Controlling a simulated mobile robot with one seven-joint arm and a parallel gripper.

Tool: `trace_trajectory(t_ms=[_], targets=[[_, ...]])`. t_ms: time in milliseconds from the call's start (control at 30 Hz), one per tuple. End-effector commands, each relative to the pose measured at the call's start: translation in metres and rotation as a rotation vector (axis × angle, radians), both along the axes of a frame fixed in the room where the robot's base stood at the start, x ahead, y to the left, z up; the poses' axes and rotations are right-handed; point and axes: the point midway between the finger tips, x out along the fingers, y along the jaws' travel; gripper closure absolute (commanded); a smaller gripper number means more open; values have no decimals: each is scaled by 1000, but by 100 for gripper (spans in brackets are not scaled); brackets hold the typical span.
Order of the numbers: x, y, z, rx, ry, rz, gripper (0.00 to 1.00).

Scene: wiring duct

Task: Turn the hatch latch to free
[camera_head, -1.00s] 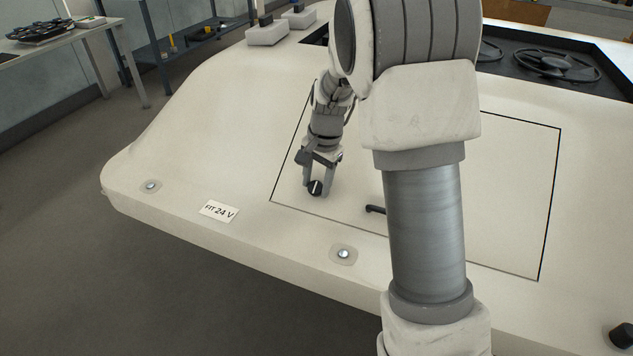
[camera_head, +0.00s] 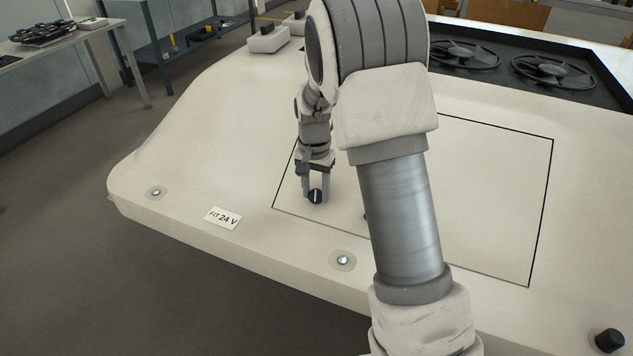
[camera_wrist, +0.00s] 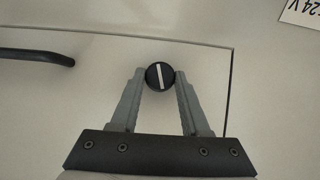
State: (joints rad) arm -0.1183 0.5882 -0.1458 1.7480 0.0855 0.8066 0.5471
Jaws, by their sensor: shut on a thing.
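The hatch latch (camera_head: 316,197) is a small round black knob with a white line across it. It sits near the left corner of the outlined hatch panel (camera_head: 490,200). My gripper (camera_head: 315,195) is shut on the latch, with one finger on each side. In the wrist view the latch (camera_wrist: 160,76) is between the fingertips of my gripper (camera_wrist: 159,78). Its white line there runs nearly along the fingers, slightly tilted. A black bar handle (camera_wrist: 38,56) is on the panel at left in the wrist view; my arm hides most of it in the head view.
A label reading "FIT 24 V" (camera_head: 223,218) and screw heads (camera_head: 343,260) lie outside the hatch. A black knob (camera_head: 609,340) is at lower right. Round fans (camera_head: 553,70) sit in a dark recess behind. The panel's right part is clear.

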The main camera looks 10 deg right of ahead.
Motion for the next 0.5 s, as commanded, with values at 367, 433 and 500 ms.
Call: trace_trajectory(t_ms=[367, 433, 500], targets=[[2, 4, 4, -161, 115, 303, 100], [3, 5, 3, -190, 137, 358, 100], [3, 5, 2, -219, 158, 413, 100]])
